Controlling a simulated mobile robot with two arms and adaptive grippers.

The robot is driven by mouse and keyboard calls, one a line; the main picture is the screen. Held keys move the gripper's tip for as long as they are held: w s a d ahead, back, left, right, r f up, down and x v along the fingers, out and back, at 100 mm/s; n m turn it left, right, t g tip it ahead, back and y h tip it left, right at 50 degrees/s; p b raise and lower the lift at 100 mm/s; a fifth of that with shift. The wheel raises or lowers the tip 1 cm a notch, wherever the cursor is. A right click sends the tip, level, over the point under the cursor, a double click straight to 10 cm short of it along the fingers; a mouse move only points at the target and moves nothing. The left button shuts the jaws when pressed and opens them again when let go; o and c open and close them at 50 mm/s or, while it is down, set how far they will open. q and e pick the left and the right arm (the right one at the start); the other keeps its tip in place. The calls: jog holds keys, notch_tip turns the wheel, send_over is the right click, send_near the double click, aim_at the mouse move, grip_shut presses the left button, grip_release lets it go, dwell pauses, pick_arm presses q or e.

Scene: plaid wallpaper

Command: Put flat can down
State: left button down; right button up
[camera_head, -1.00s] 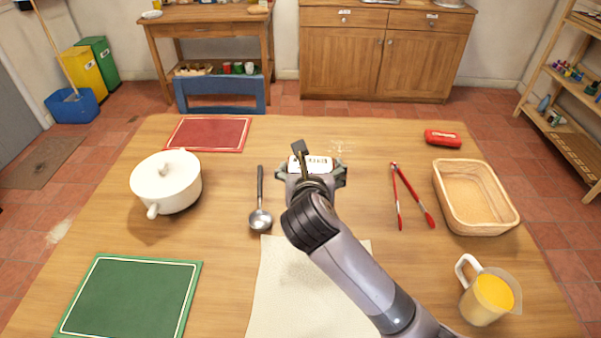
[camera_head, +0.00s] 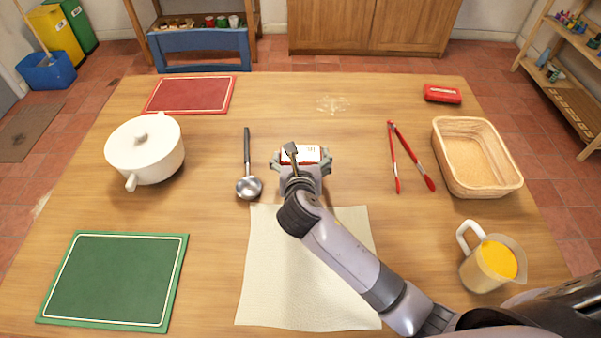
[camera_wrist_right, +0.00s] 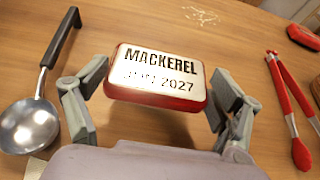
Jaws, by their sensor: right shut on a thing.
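The flat can (camera_head: 312,153) is a red-sided tin with a white face; the right wrist view shows it (camera_wrist_right: 155,78) marked "MACKEREL" and "2027". My right gripper (camera_head: 301,163) is shut on it, with one finger at each short end, also seen in the right wrist view (camera_wrist_right: 157,97). The can is over the middle of the wooden table (camera_head: 370,105), right of the ladle and beyond the cream cloth. I cannot tell for sure whether its underside touches the table. My left gripper is not in view.
A ladle (camera_head: 248,165) lies close on the left, red tongs (camera_head: 408,157) on the right. A cream cloth (camera_head: 300,285) lies nearer. Bare wood lies behind the can.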

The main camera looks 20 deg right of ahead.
notch_tip(320, 180, down, 5)
jog(key=shift+f+b, duration=0.1)
jog(key=shift+b, duration=0.4)
jog(key=o, duration=1.1)
